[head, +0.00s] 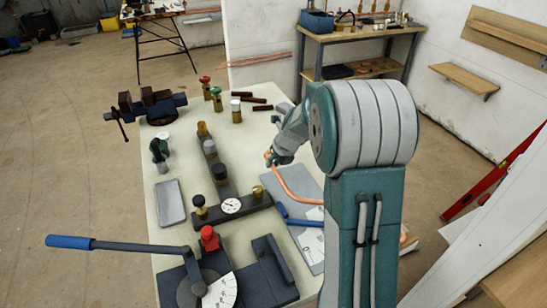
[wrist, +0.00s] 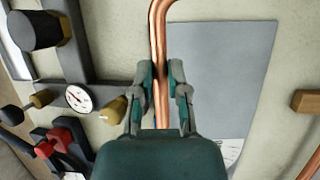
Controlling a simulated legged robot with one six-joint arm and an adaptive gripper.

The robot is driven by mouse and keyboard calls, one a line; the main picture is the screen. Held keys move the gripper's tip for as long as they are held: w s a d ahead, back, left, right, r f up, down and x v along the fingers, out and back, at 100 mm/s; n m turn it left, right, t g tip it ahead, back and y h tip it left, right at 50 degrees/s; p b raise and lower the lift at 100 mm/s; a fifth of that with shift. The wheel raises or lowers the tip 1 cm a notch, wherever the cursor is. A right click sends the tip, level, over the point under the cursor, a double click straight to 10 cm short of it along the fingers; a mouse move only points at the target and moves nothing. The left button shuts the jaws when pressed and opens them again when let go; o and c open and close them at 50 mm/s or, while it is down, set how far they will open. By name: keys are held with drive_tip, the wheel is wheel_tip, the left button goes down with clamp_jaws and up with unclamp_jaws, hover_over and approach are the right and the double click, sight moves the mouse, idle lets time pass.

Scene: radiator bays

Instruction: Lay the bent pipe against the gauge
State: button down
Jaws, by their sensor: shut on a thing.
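The bent copper pipe (head: 287,186) runs from my gripper (head: 273,158) down to the right in the head view, above a grey sheet, and passes partly behind my arm. In the wrist view my gripper (wrist: 160,85) is shut on the pipe (wrist: 157,40), with a finger on each side. The pipe's bend is at the top of that view. The gauge looks like the dark T-shaped frame (head: 219,180) with a round white dial, left of my gripper. The dial (wrist: 78,97) also shows in the wrist view. The pipe is apart from the frame.
A bending tool with a blue-handled lever (head: 70,242) stands at the table's front left. A vice (head: 150,104) is at the far left edge. The grey sheet (wrist: 225,75) lies right of the pipe.

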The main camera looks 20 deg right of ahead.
sight(271, 179)
drive_tip(key=shift+f, duration=1.5)
drive_tip(key=shift+f, duration=1.3)
idle(0.7)
drive_tip(key=c, duration=0.6)
unclamp_jaws()
drive_tip(key=shift+o, duration=0.2)
